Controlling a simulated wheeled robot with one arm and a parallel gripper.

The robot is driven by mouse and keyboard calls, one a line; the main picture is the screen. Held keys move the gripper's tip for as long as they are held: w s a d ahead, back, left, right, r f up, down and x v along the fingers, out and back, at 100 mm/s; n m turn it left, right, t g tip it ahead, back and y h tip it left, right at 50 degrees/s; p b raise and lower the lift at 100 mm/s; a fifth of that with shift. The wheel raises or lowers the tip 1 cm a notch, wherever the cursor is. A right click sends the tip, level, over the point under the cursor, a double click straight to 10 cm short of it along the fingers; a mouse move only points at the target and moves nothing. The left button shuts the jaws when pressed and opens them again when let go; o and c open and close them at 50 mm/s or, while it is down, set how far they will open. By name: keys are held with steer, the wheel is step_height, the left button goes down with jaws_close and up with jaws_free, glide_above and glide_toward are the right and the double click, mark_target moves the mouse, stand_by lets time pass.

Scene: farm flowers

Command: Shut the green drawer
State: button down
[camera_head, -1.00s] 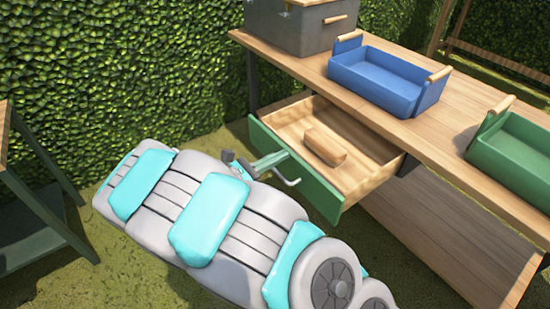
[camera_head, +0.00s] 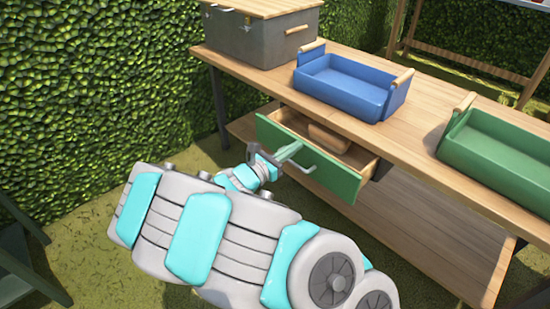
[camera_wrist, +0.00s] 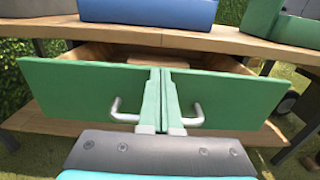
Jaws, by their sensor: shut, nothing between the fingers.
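The green drawer (camera_head: 318,161) under the wooden table stands partly open. Its front has a silver bar handle (camera_head: 304,167), and a wooden block (camera_head: 328,138) lies inside. In the wrist view the green drawer front (camera_wrist: 75,92) spans the picture, with the handle (camera_wrist: 194,117) showing on both sides of my fingers. My gripper (camera_head: 290,152) is at the drawer front, by the handle, with its fingers together and nothing between them. In the wrist view my gripper (camera_wrist: 160,78) points at the drawer front. I cannot tell whether the fingertips touch it.
The wooden table (camera_head: 420,135) carries a grey box (camera_head: 262,40), a blue tray (camera_head: 345,88) and a green tray (camera_head: 500,150). A lower shelf (camera_head: 400,220) runs below the drawer. A hedge (camera_head: 90,90) stands at the left.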

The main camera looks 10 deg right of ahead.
mark_target(303, 141)
steer(key=shift+x, duration=3.5)
